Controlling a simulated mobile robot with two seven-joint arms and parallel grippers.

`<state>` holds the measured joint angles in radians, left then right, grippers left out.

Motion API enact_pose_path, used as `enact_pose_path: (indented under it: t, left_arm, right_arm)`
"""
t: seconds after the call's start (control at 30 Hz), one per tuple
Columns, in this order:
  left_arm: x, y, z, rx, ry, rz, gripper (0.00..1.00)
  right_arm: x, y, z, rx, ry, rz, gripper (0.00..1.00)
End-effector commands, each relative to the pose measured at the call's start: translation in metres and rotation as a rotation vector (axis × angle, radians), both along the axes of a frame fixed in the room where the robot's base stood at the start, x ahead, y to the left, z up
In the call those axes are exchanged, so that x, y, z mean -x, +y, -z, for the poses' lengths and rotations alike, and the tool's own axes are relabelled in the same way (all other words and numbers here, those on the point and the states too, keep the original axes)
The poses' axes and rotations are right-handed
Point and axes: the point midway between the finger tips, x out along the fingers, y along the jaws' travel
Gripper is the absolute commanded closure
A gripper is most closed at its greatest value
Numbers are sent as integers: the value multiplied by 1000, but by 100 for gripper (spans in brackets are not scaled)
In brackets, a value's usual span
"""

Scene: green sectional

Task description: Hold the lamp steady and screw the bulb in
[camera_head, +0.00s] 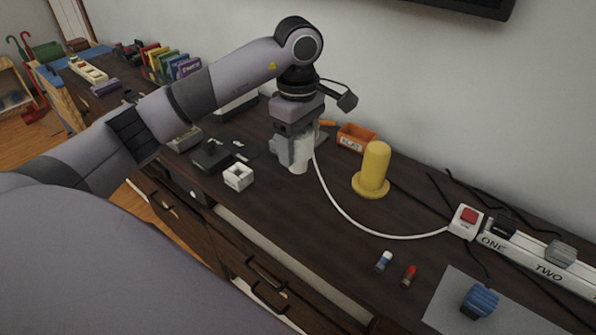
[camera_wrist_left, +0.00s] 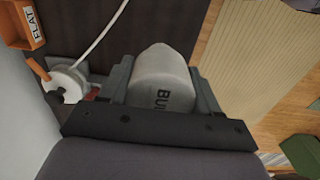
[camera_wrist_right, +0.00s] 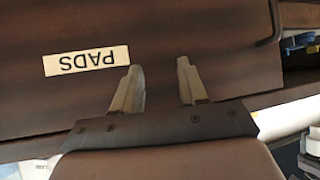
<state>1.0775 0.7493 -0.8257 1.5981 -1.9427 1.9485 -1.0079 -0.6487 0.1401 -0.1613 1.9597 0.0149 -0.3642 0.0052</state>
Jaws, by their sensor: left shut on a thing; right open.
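My left gripper (camera_head: 292,150) is shut on a whitish, round-ended object (camera_wrist_left: 162,80) with lettering that starts "BU". In the head view this object (camera_head: 301,163) shows low between the fingers, at or just above the table; I cannot tell if it touches. A white round thing with a dark knob (camera_wrist_left: 64,86), perhaps the lamp, stands beside the gripper in the left wrist view. A white cord (camera_wrist_left: 103,32) runs towards it. No separate bulb is clear. My right gripper (camera_wrist_right: 158,80) is open and empty before a drawer front labelled "PADS" (camera_wrist_right: 86,61).
A yellow post (camera_head: 375,165) and an orange "FLAT" bin (camera_head: 357,137) stand right of my left gripper. A white box with a red switch (camera_head: 467,221) is at the cord's far end. A white hollow block (camera_head: 238,177) sits left.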

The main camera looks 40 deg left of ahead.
Motion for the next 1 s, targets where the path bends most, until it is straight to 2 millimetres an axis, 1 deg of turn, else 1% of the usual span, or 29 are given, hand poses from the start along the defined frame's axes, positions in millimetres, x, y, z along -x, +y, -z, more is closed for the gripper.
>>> enact_pose_path:
  t: [0.03,0.1,0.2,0.33,0.57,1.0]
  left_arm:
    - [-1,0,-14,-1,-5,0,68]
    - [-1,0,-29,-1,-4,-1,68]
    - [0,0,-47,-1,-2,-1,68]
    - [0,0,-59,-1,-1,-1,68]
    - [0,0,-67,0,1,-1,68]
    - [0,-1,-66,0,1,7,68]
  right_arm:
    - [0,0,0,0,1,0,57]
    - [0,0,-1,0,1,0,57]
    - [0,0,-3,0,1,0,57]
    - [1,0,-5,2,1,-1,57]
    - [2,-1,-4,5,4,-2,57]
    - [1,-1,-5,6,2,0,57]
